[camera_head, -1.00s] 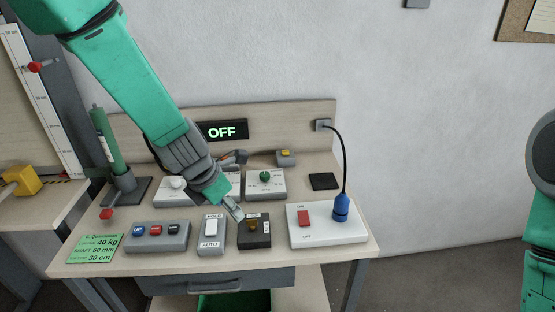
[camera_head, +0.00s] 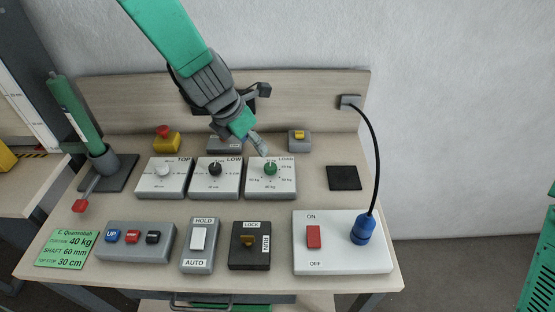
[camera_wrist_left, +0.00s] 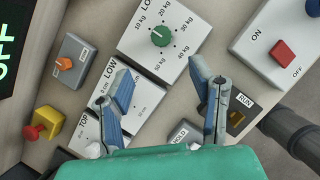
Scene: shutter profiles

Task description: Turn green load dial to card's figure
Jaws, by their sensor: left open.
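The green load dial (camera_head: 270,169) sits on a white-topped box marked with kg figures. It also shows in the left wrist view (camera_wrist_left: 160,36), with 10 to 50 kg around it; its pointer direction is too small to tell. The green card (camera_head: 66,248) at the front left of the bench reads 40 kg, 60 mm and 30 cm. My left gripper (camera_head: 262,148) is open and empty, just behind and above the dial in the head view. In the wrist view its spread fingers (camera_wrist_left: 160,78) stand below the dial, apart from it. My right gripper is out of view.
Two similar dial boxes, TOP (camera_head: 163,172) and LOW (camera_head: 215,170), stand left of it. In front are the HOLD/AUTO switch (camera_head: 198,239), the LOCK/RUN switch (camera_head: 249,241) and the ON/OFF box (camera_head: 313,237). A black cable (camera_head: 374,160) arcs at the right.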

